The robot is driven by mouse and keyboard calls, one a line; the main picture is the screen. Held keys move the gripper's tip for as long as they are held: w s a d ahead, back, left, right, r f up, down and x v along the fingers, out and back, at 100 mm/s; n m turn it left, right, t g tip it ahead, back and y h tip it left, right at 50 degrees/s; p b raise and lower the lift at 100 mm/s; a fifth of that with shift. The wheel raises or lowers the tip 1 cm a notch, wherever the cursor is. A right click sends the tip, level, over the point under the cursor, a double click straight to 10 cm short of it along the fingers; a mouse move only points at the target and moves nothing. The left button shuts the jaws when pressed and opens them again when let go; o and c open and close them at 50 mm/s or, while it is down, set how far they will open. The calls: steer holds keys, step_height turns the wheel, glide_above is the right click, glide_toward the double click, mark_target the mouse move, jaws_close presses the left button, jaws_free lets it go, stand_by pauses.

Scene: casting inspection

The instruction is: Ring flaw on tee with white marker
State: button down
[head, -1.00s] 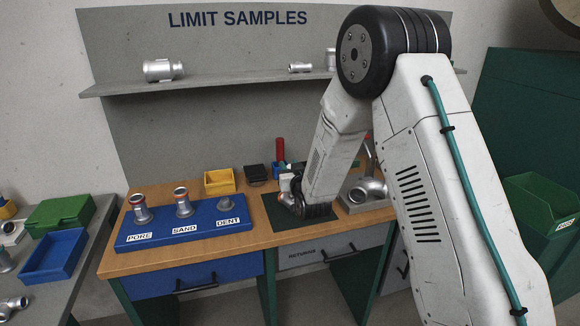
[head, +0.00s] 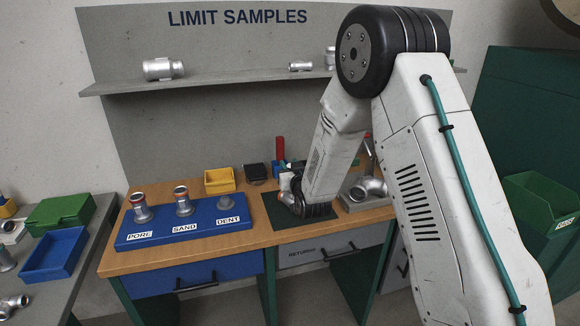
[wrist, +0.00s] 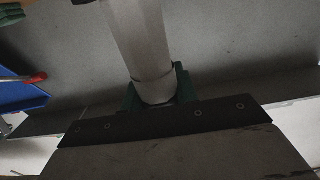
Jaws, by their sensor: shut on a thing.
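My gripper (wrist: 155,95) is shut on a pale grey-white cylinder (wrist: 140,40), which looks like the white marker. Green finger parts show on both sides of its lower end in the wrist view; its tip cannot be made out. A larger silver pipe fitting (head: 370,187), possibly the tee, lies to the right, partly behind my arm.
A blue sample board (head: 160,238) with fittings marked PORE, SAND and DENT stands on the left of the bench. A yellow bin (head: 219,181) and a blue holder (wrist: 15,97) with a red-ended item are behind. A shelf (head: 220,84) runs above.

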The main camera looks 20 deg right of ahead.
step_height(320, 180, up, 7)
stand_by(0.9)
